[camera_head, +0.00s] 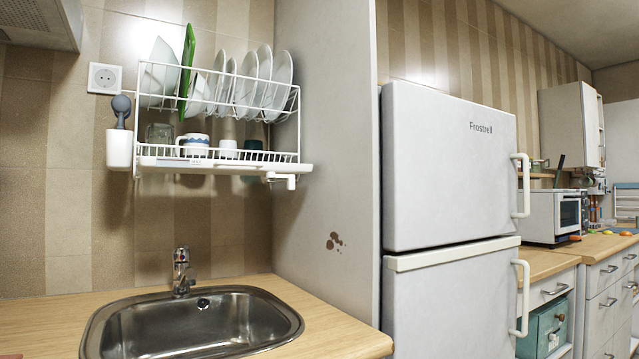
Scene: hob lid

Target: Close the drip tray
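The white drip tray (225,169) is a thin flat piece under the wall-mounted wire dish rack (297,125). Its front edge runs along the bottom of the rack, above the sink, and a small white fitting (290,180) hangs at its right end. From this angle I cannot tell exactly how far the tray sticks out from under the rack. Neither of my grippers is in view, and nothing is seen touching the tray.
White plates and a green board stand in the rack's upper level, with cups below. A sink (112,330) with a tap (181,270) is set in the wooden counter underneath. A grey side panel (325,130) and a white fridge (450,170) stand to the right.

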